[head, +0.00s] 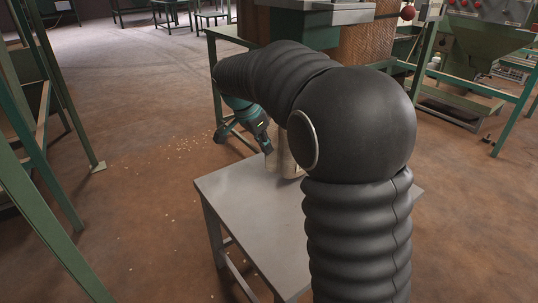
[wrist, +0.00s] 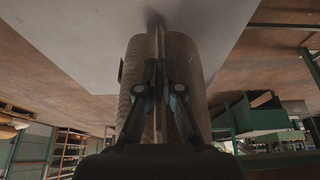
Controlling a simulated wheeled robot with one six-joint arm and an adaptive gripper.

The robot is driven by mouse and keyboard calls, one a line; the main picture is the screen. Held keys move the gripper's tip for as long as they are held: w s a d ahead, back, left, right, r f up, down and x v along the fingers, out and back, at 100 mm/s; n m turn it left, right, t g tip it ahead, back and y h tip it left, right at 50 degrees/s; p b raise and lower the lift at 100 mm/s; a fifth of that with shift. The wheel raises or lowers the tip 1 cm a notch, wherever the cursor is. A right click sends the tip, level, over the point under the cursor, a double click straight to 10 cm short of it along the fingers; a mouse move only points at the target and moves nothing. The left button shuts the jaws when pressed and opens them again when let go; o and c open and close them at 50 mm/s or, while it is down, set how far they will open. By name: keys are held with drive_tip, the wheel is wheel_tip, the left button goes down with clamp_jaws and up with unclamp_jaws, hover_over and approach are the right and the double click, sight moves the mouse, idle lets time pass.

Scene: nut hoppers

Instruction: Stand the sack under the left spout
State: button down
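The sack (head: 281,160) is pale and woven and stands on the grey metal table (head: 232,207). In the head view my arm hides most of it. In the wrist view the sack (wrist: 199,68) fills the middle, with a thin upright ridge along it. My gripper (wrist: 157,72) has one finger on each side of this ridge, and the fingers close in on it. In the head view my gripper (head: 267,146) reaches the sack's left side. I cannot make out the left spout, which may lie behind my arm.
A green hopper (head: 482,42) on a green frame stands at the back right. A red ball knob (head: 407,13) hangs near it. Green posts (head: 40,150) stand at the left. Spilled nuts (head: 180,146) dot the brown floor, which is otherwise clear left of the table.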

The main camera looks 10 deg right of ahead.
drive_tip(key=shift+w+d, duration=0.1)
drive_tip(key=shift+d, duration=0.2)
drive_tip(key=shift+w+d+f+b, duration=0.1)
drive_tip(key=shift+d+f+b, duration=0.1)
drive_tip(key=shift+f, duration=0.7)
drive_tip(key=shift+d+f+b, duration=0.1)
drive_tip(key=shift+f+b, duration=0.05)
drive_tip(key=shift+f, duration=0.7)
drive_tip(key=shift+f, duration=0.2)
drive_tip(key=c, duration=1.3)
unclamp_jaws()
drive_tip(key=shift+r, duration=0.1)
